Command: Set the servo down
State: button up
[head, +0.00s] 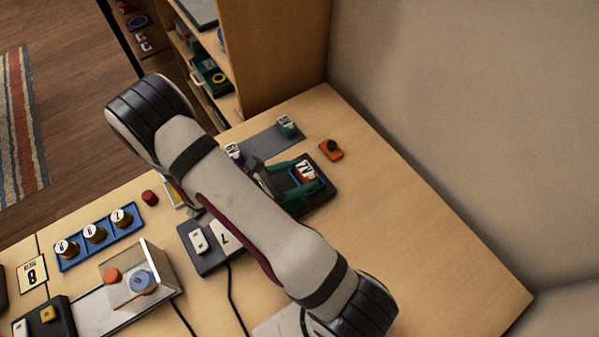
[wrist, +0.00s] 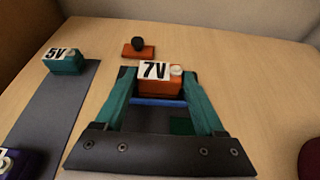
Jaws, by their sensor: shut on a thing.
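An orange servo (wrist: 155,86) with a white "7V" label on top sits between the teal fingers of my gripper (wrist: 157,78). In the head view the servo (head: 306,171) shows at the far side of my arm, with my gripper (head: 302,177) shut on it. A blue edge (wrist: 158,102) runs along its near side. The servo is over a dark base (head: 322,188); I cannot tell whether it rests on it or hangs just above. The servo's lower part is hidden.
A teal "5V" servo (wrist: 64,61) and a purple servo (head: 234,153) stand on a grey mat (head: 268,143) to the left. An orange block with a black knob (head: 331,150) lies beyond the base. The table's right part (head: 400,220) is clear.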

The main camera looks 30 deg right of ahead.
jog(key=o, duration=1.4)
jog(key=shift+f, duration=0.1)
jog(key=shift+c, duration=0.2)
jog(key=v, duration=1.2)
jog(key=s+d+r+m+g+y, duration=0.2)
jog(key=s+r+m+g+y, duration=0.25)
jog(key=s+r+m, duration=0.45)
jog(key=s+a+r+m+t+y, duration=0.4)
jog(key=s+a+m+y, duration=0.2)
jog(key=m+y, duration=0.4)
jog(key=m, duration=0.4)
jog(key=shift+s+a+r+m+y, duration=0.2)
jog(key=shift+s+m+y, duration=0.1)
jog(key=shift+s+y, duration=0.05)
